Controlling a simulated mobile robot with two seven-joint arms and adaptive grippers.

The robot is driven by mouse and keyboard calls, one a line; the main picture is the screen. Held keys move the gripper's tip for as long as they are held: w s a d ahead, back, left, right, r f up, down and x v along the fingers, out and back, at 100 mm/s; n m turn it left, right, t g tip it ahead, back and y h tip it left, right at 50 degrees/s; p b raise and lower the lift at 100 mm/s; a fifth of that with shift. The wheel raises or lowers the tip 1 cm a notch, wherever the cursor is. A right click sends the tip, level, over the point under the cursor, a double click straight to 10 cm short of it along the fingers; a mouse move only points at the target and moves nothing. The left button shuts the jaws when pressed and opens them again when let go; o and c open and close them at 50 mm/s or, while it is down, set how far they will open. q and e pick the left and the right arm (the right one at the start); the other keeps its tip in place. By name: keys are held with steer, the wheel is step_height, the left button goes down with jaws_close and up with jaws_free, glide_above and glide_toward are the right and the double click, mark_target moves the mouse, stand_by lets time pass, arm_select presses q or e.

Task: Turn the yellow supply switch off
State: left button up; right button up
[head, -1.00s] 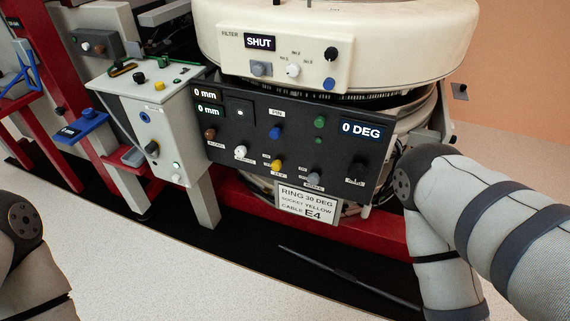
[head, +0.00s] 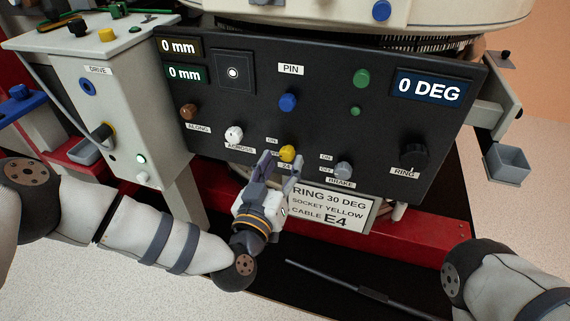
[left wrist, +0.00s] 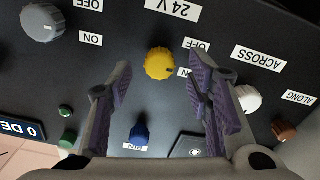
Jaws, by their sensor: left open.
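The yellow supply switch (head: 287,153) is a round knob low in the middle of the black control panel (head: 225,112). My left gripper (head: 281,167) is open just in front of the knob. In the left wrist view its two purple fingers stand on either side of the knob, with gaps; I see no contact. My right gripper is out of view.
A white ACROSS knob (head: 234,134) is left of the switch and a grey BRAKE knob (head: 343,169) right of it. A blue PIN knob (head: 288,102) is above. A sign (head: 330,209) hangs just below the panel. A grey drive box (head: 112,110) stands at left.

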arm_select(q)
steer(key=shift+x, duration=1)
jaws_close()
